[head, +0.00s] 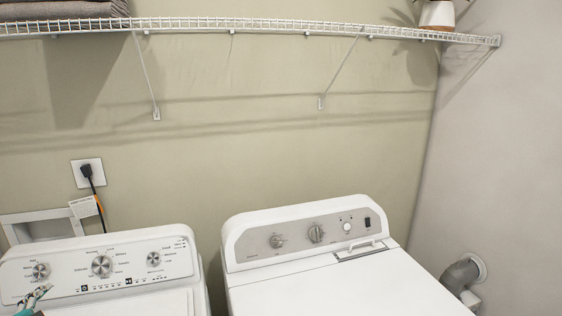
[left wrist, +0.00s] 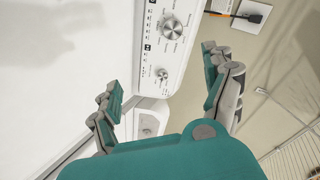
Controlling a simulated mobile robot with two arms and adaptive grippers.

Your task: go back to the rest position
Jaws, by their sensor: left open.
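My left gripper (head: 35,298) shows only in part at the lower left edge of the head view, in front of the left washer's control panel (head: 75,268). In the left wrist view my left gripper (left wrist: 163,85) has its two teal and grey fingers spread wide apart, with nothing between them. Behind the fingers lies the white control panel (left wrist: 172,50) with its round knobs. My right gripper is in neither view.
A second white machine (head: 330,285) stands to the right. A wire shelf (head: 250,24) above holds folded towels (head: 60,10) and a potted plant (head: 437,14). A wall outlet (head: 87,173) with a black plug and cord is behind the washer. A grey vent pipe (head: 461,275) sticks out at right.

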